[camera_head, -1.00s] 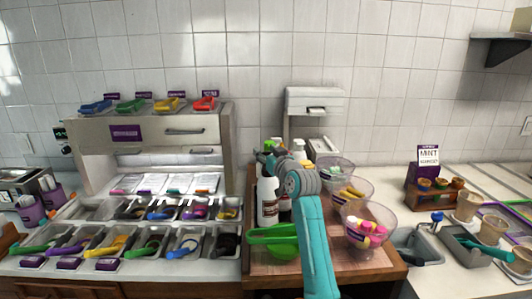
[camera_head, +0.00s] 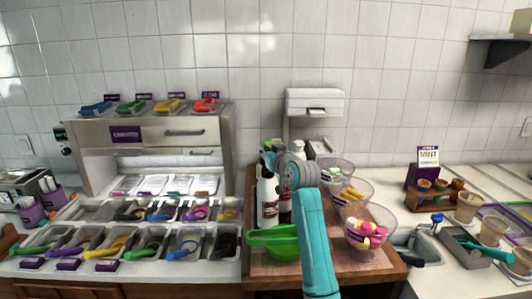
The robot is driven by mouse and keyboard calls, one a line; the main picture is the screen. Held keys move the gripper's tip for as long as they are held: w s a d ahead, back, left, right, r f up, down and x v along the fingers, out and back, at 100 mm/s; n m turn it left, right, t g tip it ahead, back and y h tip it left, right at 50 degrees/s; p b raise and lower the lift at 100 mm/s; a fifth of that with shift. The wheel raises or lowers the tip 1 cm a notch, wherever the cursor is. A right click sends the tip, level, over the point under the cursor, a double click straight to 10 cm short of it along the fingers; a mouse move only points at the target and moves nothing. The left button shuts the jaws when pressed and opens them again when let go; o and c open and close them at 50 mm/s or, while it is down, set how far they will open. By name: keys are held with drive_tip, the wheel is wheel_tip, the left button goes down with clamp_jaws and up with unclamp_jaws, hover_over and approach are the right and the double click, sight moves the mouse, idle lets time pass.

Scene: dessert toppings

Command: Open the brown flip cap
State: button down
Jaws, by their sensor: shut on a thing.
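My gripper (camera_head: 268,158) is small in the view, at the top of a white bottle (camera_head: 267,202) on the wooden board. Its fingers look closed at the bottle's top, partly hidden by my wrist. I cannot make out the brown flip cap or whether it is open. A second bottle (camera_head: 285,208) with a dark label stands just right of the white one, mostly behind my teal arm.
A green bowl (camera_head: 284,251) sits in front of the bottles. Clear bowls, one holding pink and yellow pieces (camera_head: 366,235), stand on the right. A white dispenser (camera_head: 315,106) stands behind. Topping bins with colored tongs (camera_head: 96,244) fill the left.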

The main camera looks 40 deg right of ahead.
drive_tip(key=g, duration=0.1)
drive_tip(key=w+f+g, duration=0.1)
drive_tip(key=shift+w+d+g+y, duration=0.15)
drive_tip(key=shift+g+y, duration=0.15)
drive_tip(key=shift+w+d+f+g+y, duration=0.1)
drive_tip(key=shift+w+f+g+y, duration=0.25)
drive_tip(key=shift+g, duration=0.75)
drive_tip(key=shift+w+d+f+g+y, duration=0.15)
drive_tip(key=shift+w+g, duration=0.35)
drive_tip(key=shift+g, duration=0.6)
drive_tip(key=shift+w+f+g+y, duration=0.25)
drive_tip(key=shift+w+g, duration=0.15)
drive_tip(key=shift+g, duration=0.7)
drive_tip(key=shift+f, duration=0.1)
drive_tip(key=c, duration=0.9)
unclamp_jaws()
drive_tip(key=shift+r, duration=0.2)
